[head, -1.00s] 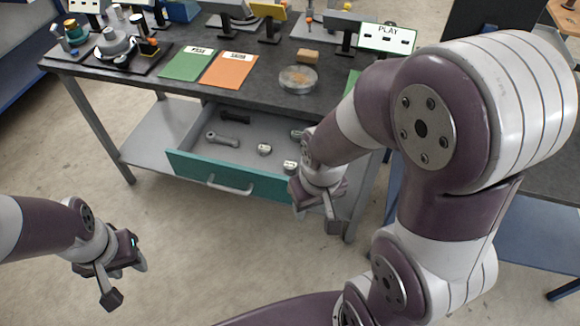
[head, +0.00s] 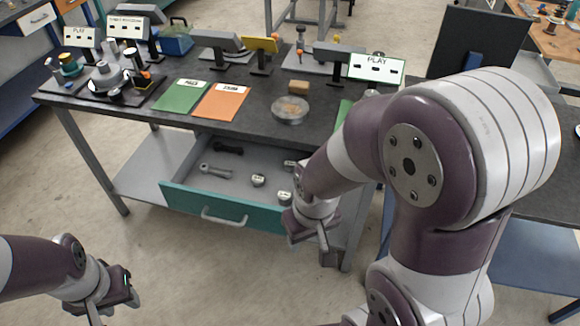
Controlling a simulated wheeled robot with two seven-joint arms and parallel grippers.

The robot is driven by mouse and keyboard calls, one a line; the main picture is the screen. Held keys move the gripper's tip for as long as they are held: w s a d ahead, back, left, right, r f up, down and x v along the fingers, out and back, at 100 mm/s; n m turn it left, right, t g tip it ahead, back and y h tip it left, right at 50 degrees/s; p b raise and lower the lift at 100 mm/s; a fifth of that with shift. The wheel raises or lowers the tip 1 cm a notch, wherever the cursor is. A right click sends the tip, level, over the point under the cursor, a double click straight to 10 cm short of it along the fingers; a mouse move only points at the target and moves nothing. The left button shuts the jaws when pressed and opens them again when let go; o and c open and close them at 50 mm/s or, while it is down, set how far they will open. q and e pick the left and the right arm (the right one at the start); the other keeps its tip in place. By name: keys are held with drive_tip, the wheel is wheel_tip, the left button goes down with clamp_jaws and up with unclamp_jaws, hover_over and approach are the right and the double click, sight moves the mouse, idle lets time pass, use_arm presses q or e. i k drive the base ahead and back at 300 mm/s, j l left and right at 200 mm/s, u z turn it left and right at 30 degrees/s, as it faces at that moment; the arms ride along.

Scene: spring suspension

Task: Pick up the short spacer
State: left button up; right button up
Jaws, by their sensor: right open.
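The open drawer (head: 222,208) under the workbench holds several small parts. Two small pale cylinders with dark-marked labels lie in it, one (head: 258,181) near the middle and one (head: 284,196) nearer the front right. Another labelled piece (head: 290,165) lies behind, partly hidden by my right arm. I cannot tell which of these is the short spacer. My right gripper (head: 322,246) is open and hangs by the right end of the drawer front, apart from the parts. My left gripper (head: 108,306) is low at the left, away from the bench; its jaws are unclear.
A grey lever-like part (head: 215,171) and a dark part (head: 228,150) also lie in the drawer. The bench top (head: 170,122) carries a green sheet (head: 181,97), an orange sheet (head: 220,101), a round clear dish (head: 290,110) and a brown block (head: 299,87).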

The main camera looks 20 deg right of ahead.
sight(259, 180)
drive_tip(key=i+l+z, duration=0.15)
drive_tip(key=i+l, duration=0.15)
drive_tip(key=l, duration=0.2)
drive_tip(key=i+l+z, duration=0.15)
drive_tip(key=i+l, duration=0.15)
drive_tip(key=l, duration=0.2)
drive_tip(key=i+l+z, duration=0.2)
drive_tip(key=i+l, duration=0.15)
drive_tip(key=l, duration=0.05)
